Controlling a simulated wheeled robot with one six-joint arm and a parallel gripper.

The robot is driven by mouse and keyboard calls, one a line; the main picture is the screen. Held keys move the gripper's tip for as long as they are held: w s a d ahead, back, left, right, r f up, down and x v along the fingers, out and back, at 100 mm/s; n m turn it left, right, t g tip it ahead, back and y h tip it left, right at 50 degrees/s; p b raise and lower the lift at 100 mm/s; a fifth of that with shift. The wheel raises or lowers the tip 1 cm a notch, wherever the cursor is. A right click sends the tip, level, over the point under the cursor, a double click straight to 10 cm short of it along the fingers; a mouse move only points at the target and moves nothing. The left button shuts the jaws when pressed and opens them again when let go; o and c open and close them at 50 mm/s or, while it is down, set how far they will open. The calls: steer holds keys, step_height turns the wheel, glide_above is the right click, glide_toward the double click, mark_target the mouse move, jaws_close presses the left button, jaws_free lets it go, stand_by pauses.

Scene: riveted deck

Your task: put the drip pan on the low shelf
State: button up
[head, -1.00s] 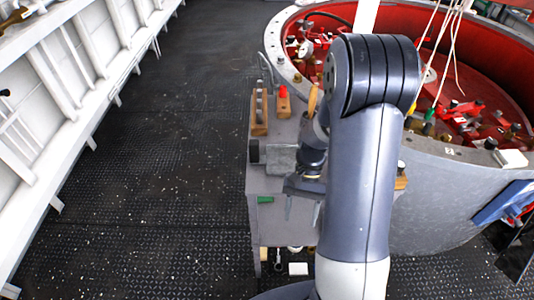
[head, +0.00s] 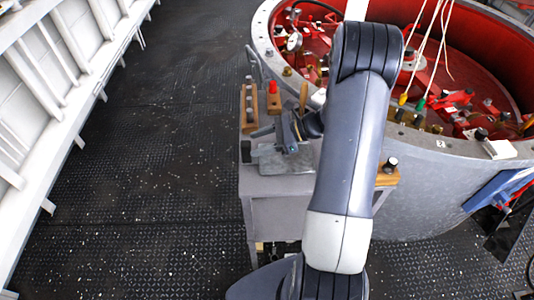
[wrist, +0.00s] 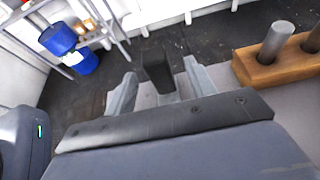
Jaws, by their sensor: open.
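A flat grey piece, seemingly the drip pan (head: 290,161), lies on top of the grey cabinet (head: 280,187), partly behind my arm. My gripper (head: 274,137) is open and empty just above it, with its fingers toward the left side of the cabinet top. In the wrist view my gripper (wrist: 160,86) shows two spread fingers, and a black block (wrist: 157,70) stands beyond and between them. The pan cannot be made out for certain there. The low shelf (head: 272,249), under the cabinet top, is mostly hidden by my arm.
A wooden block with metal pegs (head: 248,108) and a red-topped piece (head: 273,96) stand at the back of the cabinet top. A large round red-lined tank (head: 440,165) curves behind and right. The dark deck floor (head: 150,190) at left is clear up to the white wall frame.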

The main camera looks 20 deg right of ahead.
mark_target(245, 148)
steer(key=p+x, duration=0.1)
steer(key=x, duration=0.3)
steer(key=shift+a+f, duration=0.15)
steer(key=shift+a, duration=0.3)
steer(key=shift+c, duration=0.5)
jaws_close()
